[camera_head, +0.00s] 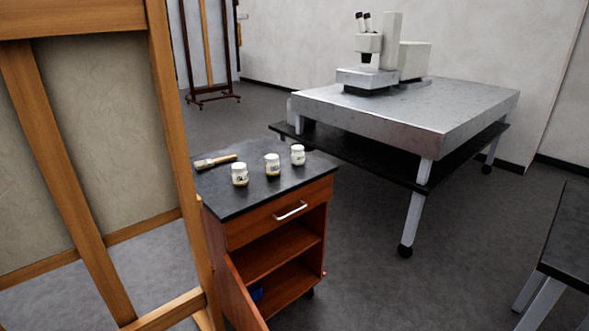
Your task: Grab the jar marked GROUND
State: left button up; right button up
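Three small jars with white lids and white labels stand upright in a slanting row on the black top of a wooden cabinet (232,205). They are the left jar (239,174), the middle jar (272,165) and the right jar (298,155). The labels carry dark lettering too small to read, so I cannot tell which one says GROUND. The left and middle jars show a yellowish-brown band near the bottom. Neither of my grippers is in view.
A brush (216,161) lies behind the left jar. The cabinet's drawer (265,219) is shut and its lower door (247,290) hangs open. A wooden easel (180,150) stands close on the left. A microscope (368,65) sits on a metal table (440,115) behind.

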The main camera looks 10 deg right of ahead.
aim_at(297, 156)
jog(key=l, duration=0.4)
jog(key=k+l+u, duration=0.1)
jog(key=l, duration=0.35)
jog(key=k+l, duration=0.1)
jog(key=l, duration=0.3)
jog(key=k+l+u, duration=0.15)
jog(key=l, duration=0.25)
jog(key=i+l+u, duration=0.1)
jog(key=l, duration=0.4)
jog(key=i+l+u, duration=0.1)
jog(key=l, duration=0.4)
jog(key=i+l+u, duration=0.1)
jog(key=i+l, duration=0.25)
jog(key=l, duration=0.3)
jog(key=i+l+u, duration=0.15)
jog(key=l, duration=0.2)
jog(key=i+l+u, duration=0.1)
jog(key=l, duration=0.25)
jog(key=i+l, duration=0.3)
jog(key=i+l+u, duration=0.15)
jog(key=l, duration=0.25)
jog(key=i+l+u, duration=0.1)
jog(key=l, duration=0.3)
jog(key=i+l, duration=0.15)
jog(key=l, duration=0.2)
jog(key=u, duration=0.05)
